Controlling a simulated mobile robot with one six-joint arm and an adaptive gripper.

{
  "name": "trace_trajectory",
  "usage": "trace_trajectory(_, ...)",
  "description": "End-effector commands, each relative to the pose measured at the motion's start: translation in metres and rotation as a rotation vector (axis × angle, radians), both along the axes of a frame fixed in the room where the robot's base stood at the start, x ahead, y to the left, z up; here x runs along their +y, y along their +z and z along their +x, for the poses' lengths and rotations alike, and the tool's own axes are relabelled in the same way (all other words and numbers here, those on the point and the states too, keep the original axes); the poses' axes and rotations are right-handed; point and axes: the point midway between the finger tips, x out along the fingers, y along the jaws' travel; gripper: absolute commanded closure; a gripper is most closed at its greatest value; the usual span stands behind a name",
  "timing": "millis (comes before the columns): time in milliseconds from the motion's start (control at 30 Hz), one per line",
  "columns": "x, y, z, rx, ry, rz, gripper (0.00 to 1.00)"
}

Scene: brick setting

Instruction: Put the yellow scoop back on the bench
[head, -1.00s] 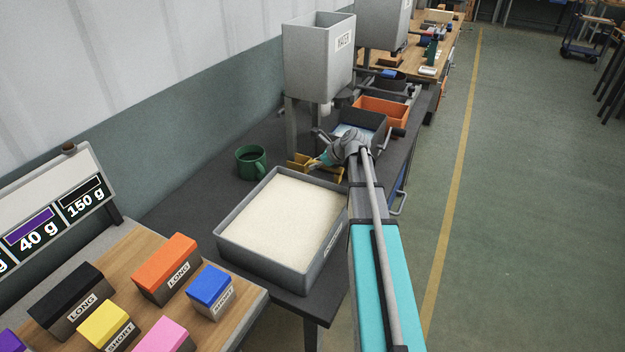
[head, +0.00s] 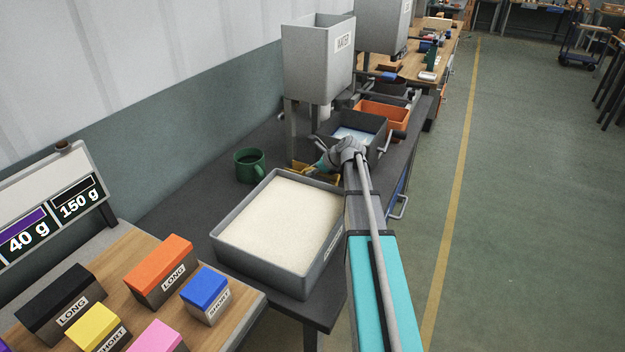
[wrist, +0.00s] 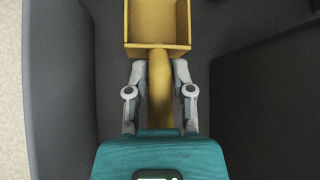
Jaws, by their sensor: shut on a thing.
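The yellow scoop (wrist: 157,28) fills the top of the wrist view, with its open, empty-looking box away from me. My gripper (wrist: 158,78) is shut on its handle, one grey finger on each side. In the head view the scoop (head: 299,167) shows just behind the sand tray, low over the dark bench (head: 190,205). My gripper (head: 322,163) is partly hidden there by my arm. I cannot tell whether the scoop touches the bench.
The grey tray of pale sand (head: 225,236) is close beside the scoop. A green mug (head: 249,167) stands left of it, and the water hopper (head: 318,60) rises behind. A grey bin (head: 376,124) and an orange bin (head: 397,112) stand farther back. Bench around the mug is clear.

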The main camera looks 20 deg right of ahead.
Motion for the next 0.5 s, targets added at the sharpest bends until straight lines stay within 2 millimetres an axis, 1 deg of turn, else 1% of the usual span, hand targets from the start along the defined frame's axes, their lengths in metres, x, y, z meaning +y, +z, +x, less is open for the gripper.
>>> trace_trajectory(33, 0.0, -0.009, -0.001, 0.0, 0.0, 0.0, 1.0)
trace_trajectory(200, 0.0, -0.021, -0.001, 0.0, 0.0, 0.0, 1.0)
trace_trajectory(333, 0.0, -0.025, -0.001, 0.001, 0.001, 0.0, 1.0)
trace_trajectory(500, 0.001, -0.024, -0.001, 0.001, 0.001, 0.0, 1.0)
